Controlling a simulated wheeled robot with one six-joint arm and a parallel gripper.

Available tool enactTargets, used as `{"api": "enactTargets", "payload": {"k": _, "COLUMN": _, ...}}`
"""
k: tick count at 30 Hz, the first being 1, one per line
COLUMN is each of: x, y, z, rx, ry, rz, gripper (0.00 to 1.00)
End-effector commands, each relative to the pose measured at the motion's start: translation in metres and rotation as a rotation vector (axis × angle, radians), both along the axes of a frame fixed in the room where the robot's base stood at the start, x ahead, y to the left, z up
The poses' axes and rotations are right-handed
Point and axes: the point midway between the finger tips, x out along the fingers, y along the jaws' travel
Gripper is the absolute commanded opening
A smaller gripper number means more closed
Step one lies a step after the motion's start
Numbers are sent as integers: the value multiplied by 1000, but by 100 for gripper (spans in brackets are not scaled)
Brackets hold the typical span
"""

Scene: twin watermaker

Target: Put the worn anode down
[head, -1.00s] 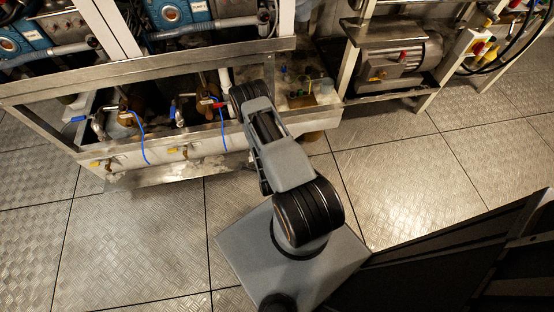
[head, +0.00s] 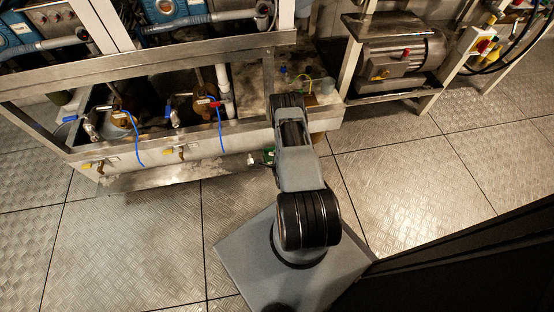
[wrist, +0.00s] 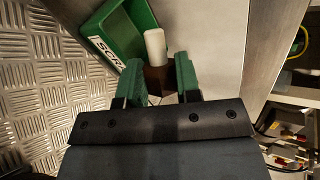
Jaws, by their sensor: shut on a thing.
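In the wrist view my gripper (wrist: 160,82) has green-padded fingers shut on the worn anode (wrist: 155,46), a pale rod with a dark brown block at its near end. The rod points away from my gripper. Just beyond and to the left is a green bin (wrist: 118,30) with a white label reading "SCRA", the rest cut off. The rod's far end shows near the bin's right side; I cannot tell whether it is over the opening.
A metal-framed machine with a trough (head: 150,145), valves and blue hoses stands at the left. A grey motor (head: 400,60) sits on a stand at the right. Small items lie on a shelf (wrist: 290,145) in the wrist view. The plate floor (head: 410,180) is clear at the right.

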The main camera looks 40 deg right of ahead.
Motion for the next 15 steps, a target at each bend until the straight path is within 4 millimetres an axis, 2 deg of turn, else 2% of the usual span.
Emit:
{"api": "enactTargets", "payload": {"k": 1, "x": 0, "y": 0, "z": -10, "rx": 0, "ry": 0, "rz": 0, "gripper": 0}}
{"api": "enactTargets", "payload": {"k": 3, "x": 0, "y": 0, "z": -13, "rx": -1, "ry": -1, "rz": 0, "gripper": 0}}
{"api": "enactTargets", "payload": {"k": 15, "x": 0, "y": 0, "z": -17, "rx": -1, "ry": -1, "rz": 0, "gripper": 0}}
